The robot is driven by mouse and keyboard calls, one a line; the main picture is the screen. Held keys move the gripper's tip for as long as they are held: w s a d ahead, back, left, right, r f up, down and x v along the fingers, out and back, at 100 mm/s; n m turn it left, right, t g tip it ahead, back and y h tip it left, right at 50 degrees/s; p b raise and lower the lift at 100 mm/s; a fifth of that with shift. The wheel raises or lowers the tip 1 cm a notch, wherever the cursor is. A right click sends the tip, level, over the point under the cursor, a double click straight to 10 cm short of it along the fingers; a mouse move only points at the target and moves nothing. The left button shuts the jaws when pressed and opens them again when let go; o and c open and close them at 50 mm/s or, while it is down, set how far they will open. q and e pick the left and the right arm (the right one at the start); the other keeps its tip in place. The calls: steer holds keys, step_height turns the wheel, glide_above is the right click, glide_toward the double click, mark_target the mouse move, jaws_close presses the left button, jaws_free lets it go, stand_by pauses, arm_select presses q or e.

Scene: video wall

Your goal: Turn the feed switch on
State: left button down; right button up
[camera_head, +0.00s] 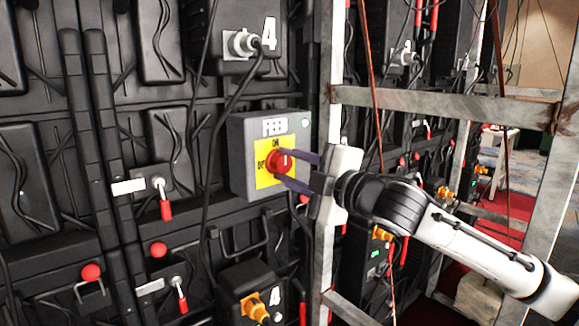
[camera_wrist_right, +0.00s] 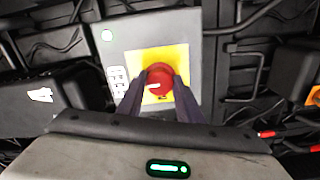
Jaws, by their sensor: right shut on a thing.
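The feed switch is a red rotary knob (camera_head: 278,162) on a yellow plate (camera_head: 263,177), set on a grey box (camera_head: 243,135) labelled FEED. The plate reads ON above the knob and OF, partly covered, to its left. My right gripper (camera_head: 290,168) comes in from the right with its two dark fingers on either side of the knob, shut on it. The right wrist view shows the red knob (camera_wrist_right: 159,80) between the fingertips, with a short pale mark on its face. My left gripper is in neither view.
A small green light (camera_head: 305,123) shows on the box's upper right. A grey metal frame post (camera_head: 328,250) and crossbar (camera_head: 440,103) stand close to my right arm. Black cables (camera_head: 222,120) hang left of the box. Red-handled levers (camera_head: 165,208) sit on the panels to the left.

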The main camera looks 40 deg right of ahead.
steer(key=o, duration=1)
steer(key=shift+o, duration=0.2)
steer(key=shift+s, duration=0.1)
steer(key=shift+s+d+f+b, duration=0.15)
steer(key=shift+s+b, duration=0.25)
steer(key=shift+s, duration=0.15)
steer(key=shift+s+f+b, duration=0.1)
steer(key=shift+s+b, duration=0.45)
steer(key=shift+s, duration=0.4)
steer(key=shift+s+d, duration=0.1)
steer(key=shift+s, duration=0.2)
steer(key=b, duration=0.2)
glide_toward(287, 167)
steer(key=shift+s+r, duration=0.25)
steer(key=shift+s, duration=0.45)
